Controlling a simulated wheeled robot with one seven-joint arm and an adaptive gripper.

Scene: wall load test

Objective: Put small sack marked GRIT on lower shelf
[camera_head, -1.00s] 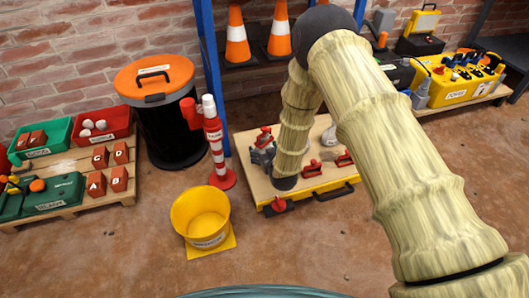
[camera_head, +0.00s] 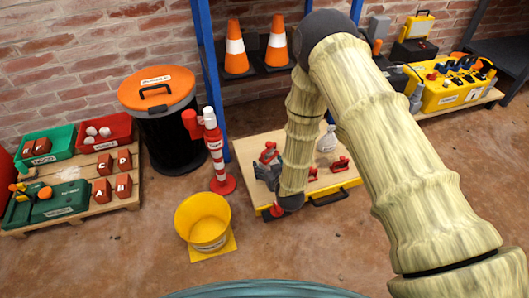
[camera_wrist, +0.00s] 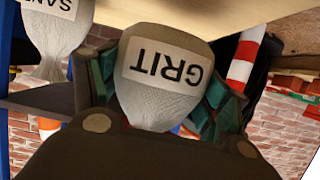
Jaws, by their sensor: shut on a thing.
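The small pale sack marked GRIT (camera_wrist: 165,80) fills the middle of the wrist view, its label upside down. My gripper (camera_wrist: 165,95) is shut on it, with green finger parts on both sides. In the head view my gripper (camera_head: 266,172) shows dark beside the wrist, over the left part of a low wooden board; the GRIT sack cannot be made out there. The lower shelf (camera_head: 268,71) is the dark shelf between blue posts behind the board, with two traffic cones on it. My arm hides its right part.
A sack marked SAND (camera_wrist: 50,30) shows at the wrist view's upper left. Red clamps (camera_head: 340,163) lie on the wooden board (camera_head: 325,182). A red-white post (camera_head: 217,160) and yellow bucket (camera_head: 203,222) stand left of it. A black bin (camera_head: 172,140) stands behind them.

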